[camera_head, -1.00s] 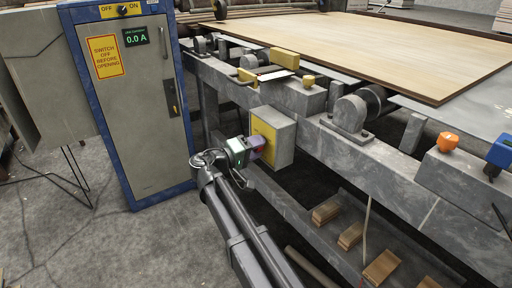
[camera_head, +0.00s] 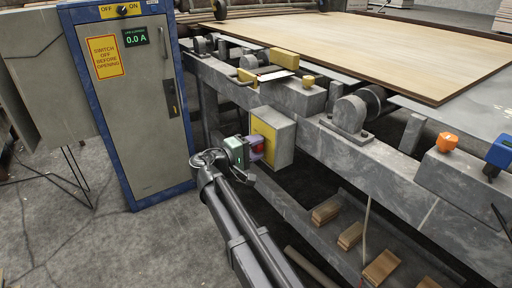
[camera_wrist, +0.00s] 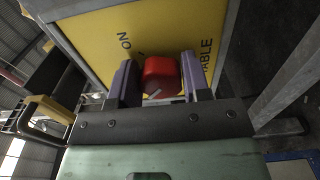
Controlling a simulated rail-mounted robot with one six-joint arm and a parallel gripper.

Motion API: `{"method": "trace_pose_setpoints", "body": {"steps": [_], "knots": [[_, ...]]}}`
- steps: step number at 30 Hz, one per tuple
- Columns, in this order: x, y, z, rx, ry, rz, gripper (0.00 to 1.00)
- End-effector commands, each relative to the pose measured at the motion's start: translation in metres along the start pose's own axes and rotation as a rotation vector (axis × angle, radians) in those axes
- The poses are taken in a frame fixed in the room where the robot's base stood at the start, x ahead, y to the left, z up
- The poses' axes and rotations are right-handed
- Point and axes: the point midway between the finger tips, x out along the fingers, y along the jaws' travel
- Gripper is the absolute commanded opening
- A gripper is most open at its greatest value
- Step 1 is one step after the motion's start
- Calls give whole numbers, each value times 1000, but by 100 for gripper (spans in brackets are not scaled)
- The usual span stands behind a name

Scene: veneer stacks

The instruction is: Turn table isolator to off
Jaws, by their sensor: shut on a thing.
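The table isolator (camera_head: 285,143) is a grey box with a yellow face, mounted on the side of the machine frame. Its yellow plate (camera_wrist: 110,40) fills much of the wrist view, with "ON" to the left and "TABLE" to the right of a red knob (camera_wrist: 160,72). The knob has a pale mark near its lower edge. My gripper (camera_head: 257,147) reaches the face from the left, and its purple fingers (camera_wrist: 158,80) are shut on the red knob, one on each side. The lettering behind the knob and fingers is partly hidden.
A wooden sheet (camera_head: 380,50) lies on the machine above. An orange knob (camera_head: 447,141) and wood blocks (camera_head: 382,266) are to the right.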

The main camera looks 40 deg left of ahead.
Motion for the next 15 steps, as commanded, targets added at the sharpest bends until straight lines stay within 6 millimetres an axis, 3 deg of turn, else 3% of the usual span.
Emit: {"method": "trace_pose_setpoints", "body": {"steps": [2,3,7,15], "knots": [[0,0,0,-1,1,0,20],[0,0,0,-1,1,0,50],[0,0,0,0,0,0,69],[-1,0,0,0,1,0,69]]}}
